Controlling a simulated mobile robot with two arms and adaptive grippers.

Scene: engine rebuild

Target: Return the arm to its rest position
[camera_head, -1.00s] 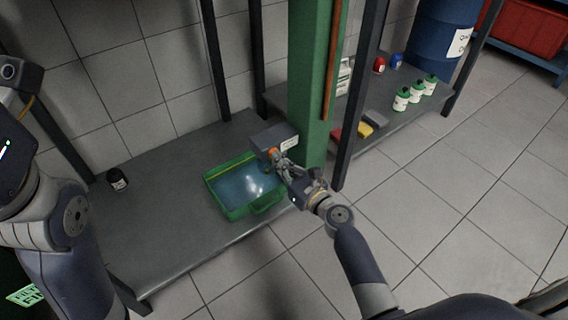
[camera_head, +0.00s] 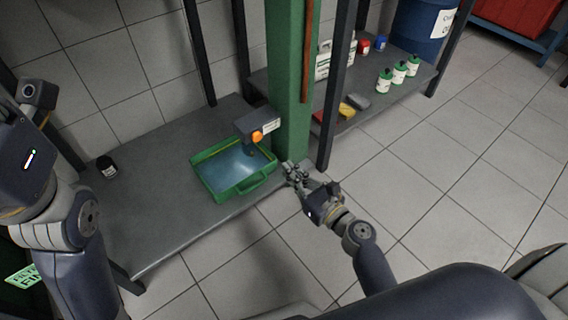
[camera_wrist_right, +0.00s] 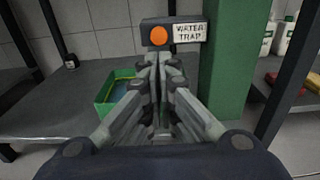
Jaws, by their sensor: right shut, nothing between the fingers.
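My right gripper (camera_head: 293,174) is shut and empty. In the head view it is in front of the foot of the green post (camera_head: 292,75), to the right of the green tray. In the right wrist view its closed fingers (camera_wrist_right: 158,62) point toward a grey box with an orange round knob (camera_wrist_right: 158,36) and a "WATER TRAP" label (camera_wrist_right: 190,33). In the head view the knob (camera_head: 257,136) is apart from the gripper, up and to its left. My left arm shows at the left edge of the head view, but its gripper fingers are not seen.
A green tray (camera_head: 236,191) with bluish liquid stands on the grey low shelf (camera_head: 150,215). A small black bottle (camera_head: 107,168) is at its left. Several white bottles (camera_head: 399,72) stand on the right shelf. Tiled floor (camera_head: 440,200) is clear at the right.

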